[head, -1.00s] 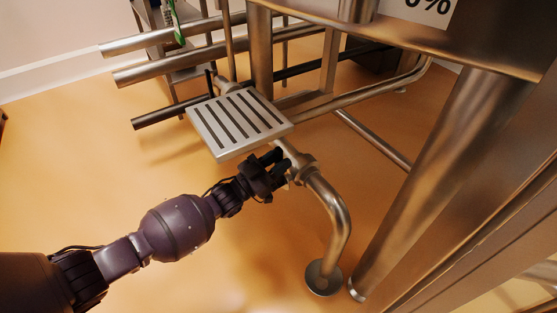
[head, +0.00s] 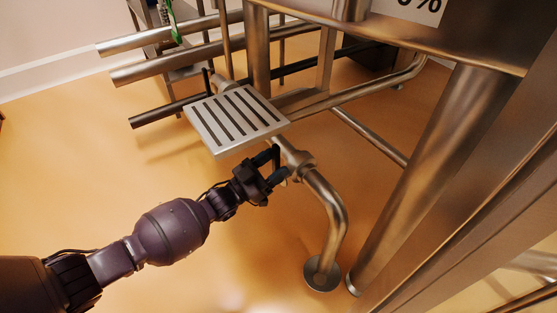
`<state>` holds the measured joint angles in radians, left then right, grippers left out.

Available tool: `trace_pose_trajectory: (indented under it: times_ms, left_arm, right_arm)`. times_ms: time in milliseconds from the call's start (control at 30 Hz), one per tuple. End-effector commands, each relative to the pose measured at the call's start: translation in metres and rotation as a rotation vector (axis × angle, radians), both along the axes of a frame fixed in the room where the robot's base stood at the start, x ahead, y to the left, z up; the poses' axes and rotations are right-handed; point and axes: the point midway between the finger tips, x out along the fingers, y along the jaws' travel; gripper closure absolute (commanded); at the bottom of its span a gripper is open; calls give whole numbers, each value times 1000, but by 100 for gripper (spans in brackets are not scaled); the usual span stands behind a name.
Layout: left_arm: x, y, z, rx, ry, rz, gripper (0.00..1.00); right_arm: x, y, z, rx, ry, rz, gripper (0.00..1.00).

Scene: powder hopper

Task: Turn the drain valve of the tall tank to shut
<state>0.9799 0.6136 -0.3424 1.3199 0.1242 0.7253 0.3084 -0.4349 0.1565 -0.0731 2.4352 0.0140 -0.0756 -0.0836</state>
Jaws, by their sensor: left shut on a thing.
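The drain valve (head: 301,161) shows as a steel fitting on the pipe below and to the right of a slotted plate. From it a curved drain pipe (head: 333,207) runs down to a round flange at the floor. My left gripper (head: 279,166) is at the left side of the valve, its dark fingers closed around a small part there. That part is likely the valve's handle, mostly hidden between the fingers. The tall tank (head: 352,10) shows only in its lower part at the top. My right gripper is not in view.
A slotted metal plate (head: 235,118) lies just above my left gripper. Horizontal steel pipes (head: 165,67) run at the upper left. A thick slanted steel leg (head: 425,160) stands to the right of the drain pipe. The orange floor (head: 90,190) is open at the left.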

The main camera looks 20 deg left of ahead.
Motion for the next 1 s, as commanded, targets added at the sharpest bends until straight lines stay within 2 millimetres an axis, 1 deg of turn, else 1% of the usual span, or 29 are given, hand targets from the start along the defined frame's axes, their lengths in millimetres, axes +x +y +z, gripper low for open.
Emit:
trace_pose_trajectory:
  times_ms: [33, 200, 300, 500, 700, 1000]
  left_arm:
    - [-9, 5, -5, 3, 3, -3, 51]
    - [-31, 24, -18, 3, 5, -1, 51]
    - [-42, 35, -24, 3, 5, -1, 51]
    - [-59, 50, -33, 2, 4, 0, 51]
    - [-64, 54, -37, 1, 3, 0, 51]
    - [-64, 55, -37, 2, 4, 0, 51]
  right_arm:
    - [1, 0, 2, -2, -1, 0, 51]
    - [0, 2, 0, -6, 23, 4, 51]
    - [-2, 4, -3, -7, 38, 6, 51]
    - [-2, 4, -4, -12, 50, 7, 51]
    - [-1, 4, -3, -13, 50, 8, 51]
    - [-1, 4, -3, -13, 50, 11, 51]
